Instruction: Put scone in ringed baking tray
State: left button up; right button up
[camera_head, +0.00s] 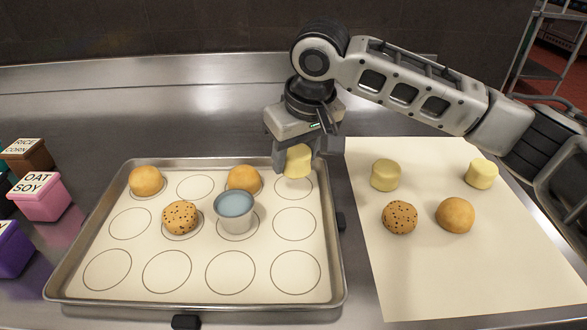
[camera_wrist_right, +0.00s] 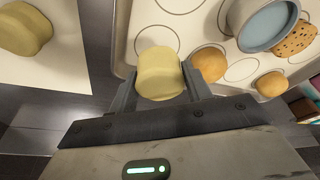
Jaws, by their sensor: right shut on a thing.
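My right gripper (camera_head: 297,158) is shut on a pale yellow, short cylindrical scone (camera_head: 298,163), over the back right corner of the ringed baking tray (camera_head: 337,270). In the right wrist view the scone (camera_wrist_right: 160,72) sits between the two fingers, with the tray's printed rings beyond it. The scone partly covers the back right ring in the head view; its exact height above the tray is hard to tell. Two similar pale yellow scones, one nearer (camera_head: 385,175) and one farther right (camera_head: 481,174), rest on the paper sheet. My left gripper is not in view.
The tray holds two plain brown buns (camera_head: 146,181) (camera_head: 243,178), a speckled bun (camera_head: 180,218) and a metal cup (camera_head: 235,212). The paper sheet (camera_head: 440,280) also bears a speckled bun (camera_head: 399,217) and a plain bun (camera_head: 455,215). Labelled boxes (camera_head: 42,197) stand left. Several rings are empty.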

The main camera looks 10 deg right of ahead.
aim_at(293, 171)
jog(key=shift+w+f, duration=0.2)
jog(key=shift+f, duration=0.05)
jog(key=shift+x, duration=1.9)
jog(key=shift+s+f, duration=0.15)
jog(key=o, duration=1)
jog(key=v, duration=1.2)
jog(key=shift+d+p, duration=0.1)
jog(key=shift+p, duration=0.25)
jog(key=shift+s, duration=0.15)
